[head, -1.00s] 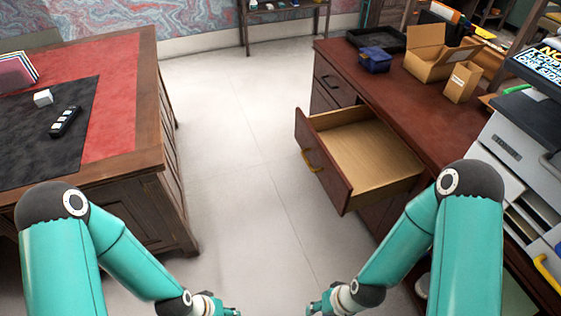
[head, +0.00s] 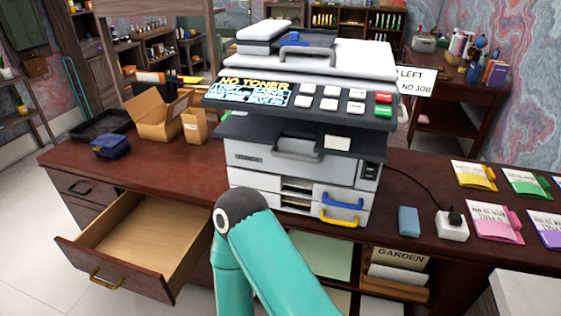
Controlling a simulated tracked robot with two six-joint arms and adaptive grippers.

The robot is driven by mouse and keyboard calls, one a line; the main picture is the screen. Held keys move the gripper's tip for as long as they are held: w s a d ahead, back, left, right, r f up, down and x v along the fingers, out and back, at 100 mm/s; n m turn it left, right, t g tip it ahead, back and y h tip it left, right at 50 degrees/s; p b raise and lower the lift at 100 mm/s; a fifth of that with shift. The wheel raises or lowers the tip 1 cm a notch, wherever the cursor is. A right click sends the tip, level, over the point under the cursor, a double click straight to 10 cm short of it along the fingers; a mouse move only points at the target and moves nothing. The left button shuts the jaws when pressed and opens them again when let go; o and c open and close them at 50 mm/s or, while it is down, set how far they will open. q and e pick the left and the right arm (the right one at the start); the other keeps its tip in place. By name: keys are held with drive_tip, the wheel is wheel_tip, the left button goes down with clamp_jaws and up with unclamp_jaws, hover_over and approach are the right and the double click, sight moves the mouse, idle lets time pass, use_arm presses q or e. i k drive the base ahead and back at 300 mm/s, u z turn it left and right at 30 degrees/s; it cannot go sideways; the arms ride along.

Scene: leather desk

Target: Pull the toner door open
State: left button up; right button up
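The grey printer (head: 300,180) stands on the dark red-brown desk in the head view, its display (head: 252,92) reading "NO TONER". One of my teal arms rises in front of the desk, below the printer. Both my grippers are out of view, so their state does not show.
An open wooden drawer (head: 150,235) juts out from the desk at left. A cardboard box (head: 163,117) and a blue container (head: 110,146) stand left of the printer. A blue block (head: 408,221), a white socket (head: 452,226) and coloured packets (head: 493,222) lie to its right.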

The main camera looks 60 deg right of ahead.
sight(296, 157)
drive_tip(key=u, duration=1.1)
drive_tip(key=i, duration=0.1)
drive_tip(key=z, duration=2.8)
drive_tip(key=k, duration=0.45)
drive_tip(key=z, duration=0.4)
drive_tip(key=i, duration=0.45)
drive_tip(key=u, duration=0.35)
